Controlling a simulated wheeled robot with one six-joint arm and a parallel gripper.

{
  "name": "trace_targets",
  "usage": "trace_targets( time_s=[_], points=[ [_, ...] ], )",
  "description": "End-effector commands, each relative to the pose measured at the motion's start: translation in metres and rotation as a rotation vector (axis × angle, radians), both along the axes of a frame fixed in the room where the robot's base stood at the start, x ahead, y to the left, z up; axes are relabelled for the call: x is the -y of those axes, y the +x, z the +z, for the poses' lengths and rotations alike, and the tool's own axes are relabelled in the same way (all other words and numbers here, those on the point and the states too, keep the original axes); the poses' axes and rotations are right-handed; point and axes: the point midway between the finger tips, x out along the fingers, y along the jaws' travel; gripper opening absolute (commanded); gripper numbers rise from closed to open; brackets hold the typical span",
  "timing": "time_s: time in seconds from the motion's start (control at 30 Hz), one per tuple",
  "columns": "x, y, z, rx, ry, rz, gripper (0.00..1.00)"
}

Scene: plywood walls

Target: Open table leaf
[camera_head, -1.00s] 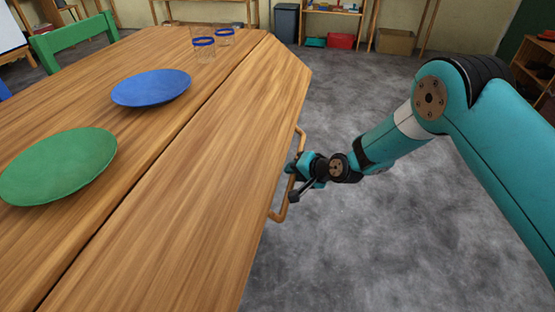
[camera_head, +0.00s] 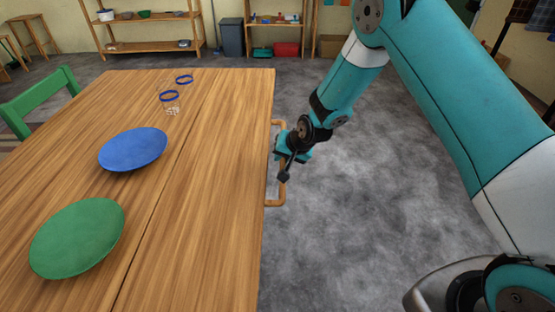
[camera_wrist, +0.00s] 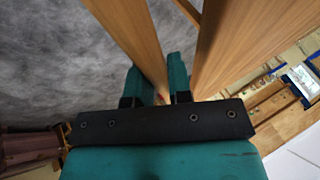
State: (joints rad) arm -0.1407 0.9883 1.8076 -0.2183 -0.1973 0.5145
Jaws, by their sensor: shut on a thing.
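The wooden table (camera_head: 60,150) has a leaf (camera_head: 215,170) along its right side, split from the main top by a dark seam. In the head view the leaf looks level with the top, its far edge in line with the table's. A wooden bar handle (camera_head: 275,203) sticks out from the leaf's right edge. My gripper (camera_head: 286,150) is shut on the middle of this handle. In the wrist view my teal fingers (camera_wrist: 162,92) close around the wooden bar (camera_wrist: 132,35); the exact contact is partly hidden.
A green plate (camera_head: 78,238), a blue plate (camera_head: 133,149) and two blue-rimmed glasses (camera_head: 170,97) stand on the main top. A green chair (camera_head: 40,100) is at the left. Shelves and a grey bin (camera_head: 232,40) stand far back. Grey floor right of the table is open.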

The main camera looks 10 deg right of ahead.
Motion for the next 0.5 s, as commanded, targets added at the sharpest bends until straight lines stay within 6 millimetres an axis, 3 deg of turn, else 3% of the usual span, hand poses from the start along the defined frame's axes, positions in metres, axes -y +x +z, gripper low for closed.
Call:
trace_targets(
  time_s=[0.5],
  points=[
    [-0.0009, 0.0018, 0.0093, 0.006, 0.006, -0.001, 0.0]
  ],
)
